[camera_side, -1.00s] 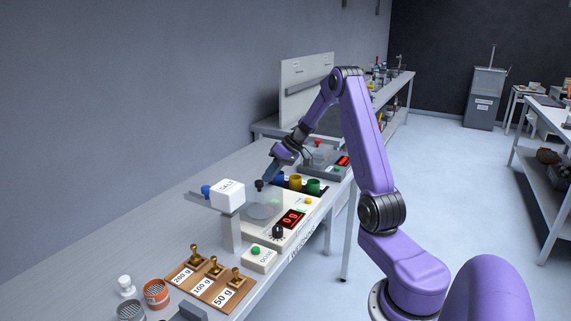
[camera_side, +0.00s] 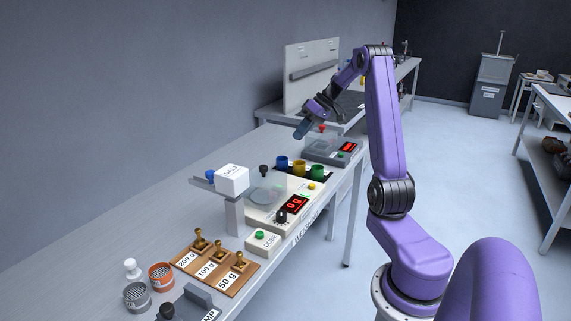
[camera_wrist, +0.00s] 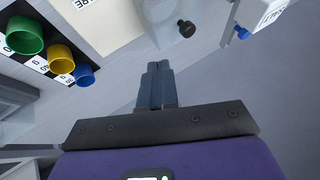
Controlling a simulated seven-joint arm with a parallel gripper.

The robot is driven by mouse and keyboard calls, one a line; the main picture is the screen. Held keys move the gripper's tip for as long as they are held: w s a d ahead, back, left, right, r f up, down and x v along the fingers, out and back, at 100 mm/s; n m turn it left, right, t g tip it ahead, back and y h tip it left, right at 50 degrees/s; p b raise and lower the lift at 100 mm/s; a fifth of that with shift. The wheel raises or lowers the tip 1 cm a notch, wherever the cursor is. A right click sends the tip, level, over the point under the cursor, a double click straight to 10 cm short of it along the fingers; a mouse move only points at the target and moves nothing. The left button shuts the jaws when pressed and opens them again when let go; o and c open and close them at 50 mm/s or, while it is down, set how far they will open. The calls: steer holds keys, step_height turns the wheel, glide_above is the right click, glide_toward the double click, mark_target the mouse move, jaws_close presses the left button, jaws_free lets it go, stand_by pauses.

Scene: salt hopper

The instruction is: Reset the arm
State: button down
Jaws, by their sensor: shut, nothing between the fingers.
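My gripper (camera_side: 301,131) is raised above the far part of the workbench in the side view, near the coloured cups. Its fingers (camera_wrist: 156,86) are together with nothing between them in the wrist view. The white salt hopper (camera_side: 232,180) stands on its post with a blue knob (camera_side: 210,175) at its left. The scale (camera_side: 282,205) below it has a red display (camera_side: 295,204) that seems to read 0 g. A clear shield with a black knob (camera_side: 263,170) stands over the scale; the knob also shows in the wrist view (camera_wrist: 186,28).
Blue (camera_side: 282,162), yellow (camera_side: 299,167) and green (camera_side: 317,172) cups stand behind the scale. A second device with a red display (camera_side: 346,147) is beyond them. Brass weights sit on a wooden board (camera_side: 236,279) in front. The air around my gripper looks clear.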

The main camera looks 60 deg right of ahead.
steer(key=s+a+n+g, duration=0.2)
steer(key=a+n+g, duration=0.35)
steer(key=a, duration=2.35)
steer(key=s+a+f+n+g+h, duration=0.15)
steer(key=s+a+n, duration=0.25)
steer(key=s+a, duration=0.7)
steer(key=s+f+n+h, duration=0.1)
steer(key=s+n, duration=0.1)
steer(key=s, duration=0.5)
steer(key=s+a+n+t+h, duration=0.1)
steer(key=s+n, duration=0.1)
steer(key=s, duration=0.5)
steer(key=shift+f+h, duration=0.35)
steer(key=shift+n, duration=0.25)
